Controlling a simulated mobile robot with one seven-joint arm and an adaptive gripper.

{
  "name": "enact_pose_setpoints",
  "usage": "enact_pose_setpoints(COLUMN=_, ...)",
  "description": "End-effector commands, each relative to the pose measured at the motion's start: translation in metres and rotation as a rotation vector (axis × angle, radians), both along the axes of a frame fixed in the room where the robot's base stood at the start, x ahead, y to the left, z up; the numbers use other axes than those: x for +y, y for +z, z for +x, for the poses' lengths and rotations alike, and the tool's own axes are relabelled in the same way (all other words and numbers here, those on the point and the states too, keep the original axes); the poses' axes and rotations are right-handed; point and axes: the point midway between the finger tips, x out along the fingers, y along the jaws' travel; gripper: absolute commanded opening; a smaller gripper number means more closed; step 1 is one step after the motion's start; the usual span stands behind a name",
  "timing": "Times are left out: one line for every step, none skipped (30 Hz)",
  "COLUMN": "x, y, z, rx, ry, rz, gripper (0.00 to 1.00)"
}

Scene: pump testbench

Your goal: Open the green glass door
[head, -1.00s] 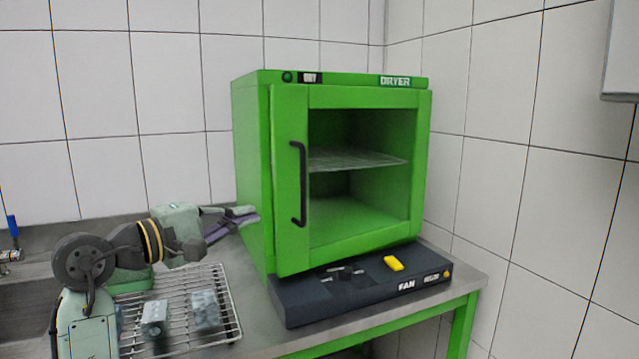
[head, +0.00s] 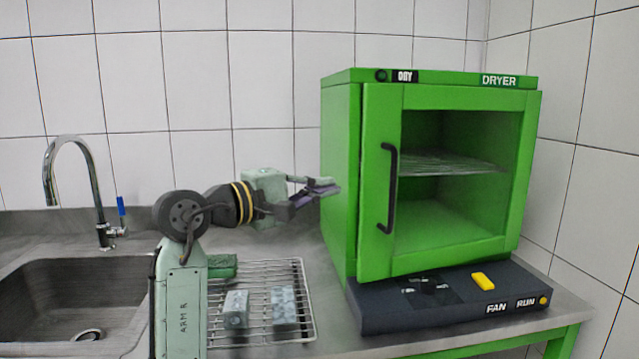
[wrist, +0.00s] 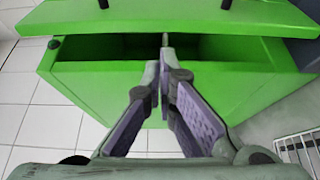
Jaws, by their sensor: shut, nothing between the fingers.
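The green dryer (head: 340,180) stands on the bench. Its green-framed glass door (head: 380,250) has a black vertical handle (head: 390,188) on its left side. The wrist view shows a dark gap (wrist: 120,45) between the door (wrist: 265,18) and the cabinet side (wrist: 75,85), so the door is slightly ajar. My gripper (head: 330,187) is at the dryer's left side, at about handle mid-height, with its fingers together and empty. In the wrist view its fingertips (wrist: 165,42) overlap the gap; I cannot tell how far inside they are.
A dark control box (head: 400,315) with a yellow switch (head: 483,280) is beneath the dryer. A wire rack (head: 300,330) with grey blocks (head: 284,305) lies to its left. A sink (head: 70,290) with a tap (head: 80,165) is at far left. Tiled walls are behind and right.

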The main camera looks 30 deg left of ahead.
Motion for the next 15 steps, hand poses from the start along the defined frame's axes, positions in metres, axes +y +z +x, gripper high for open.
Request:
enact_pose_setpoints(x=-0.006, y=0.002, z=0.009, rx=0.002, ry=-0.003, rz=0.0, gripper=0.0)
enact_pose_setpoints(x=-0.009, y=0.003, z=0.014, rx=0.001, ry=-0.003, rz=0.0, gripper=0.0)
enact_pose_setpoints(x=-0.012, y=0.002, z=0.021, rx=0.002, ry=-0.004, rz=0.0, gripper=0.0)
enact_pose_setpoints(x=-0.014, y=0.002, z=0.025, rx=0.001, ry=-0.003, rz=0.0, gripper=0.0)
enact_pose_setpoints(x=-0.016, y=0.002, z=0.029, rx=0.002, ry=-0.003, rz=0.0, gripper=0.0)
enact_pose_setpoints(x=-0.019, y=0.002, z=0.034, rx=0.002, ry=-0.002, rz=0.0, gripper=0.0)
enact_pose_setpoints(x=-0.02, y=0.002, z=0.037, rx=0.002, ry=-0.002, rz=-0.001, gripper=0.0)
enact_pose_setpoints(x=-0.022, y=0.002, z=0.041, rx=0.002, ry=-0.002, rz=-0.001, gripper=0.0)
enact_pose_setpoints(x=-0.023, y=0.001, z=0.044, rx=0.003, ry=-0.002, rz=-0.001, gripper=0.0)
enact_pose_setpoints(x=-0.024, y=0.001, z=0.046, rx=0.002, ry=-0.002, rz=-0.001, gripper=0.0)
enact_pose_setpoints(x=-0.025, y=0.001, z=0.048, rx=0.001, ry=-0.001, rz=-0.002, gripper=0.0)
enact_pose_setpoints(x=-0.026, y=0.001, z=0.05, rx=0.001, ry=-0.001, rz=-0.002, gripper=0.0)
enact_pose_setpoints(x=-0.027, y=0.0, z=0.051, rx=0.001, ry=-0.001, rz=-0.002, gripper=0.0)
enact_pose_setpoints(x=-0.027, y=0.0, z=0.051, rx=0.001, ry=-0.001, rz=-0.002, gripper=0.0)
enact_pose_setpoints(x=-0.028, y=0.0, z=0.052, rx=0.0, ry=-0.001, rz=-0.001, gripper=0.0)
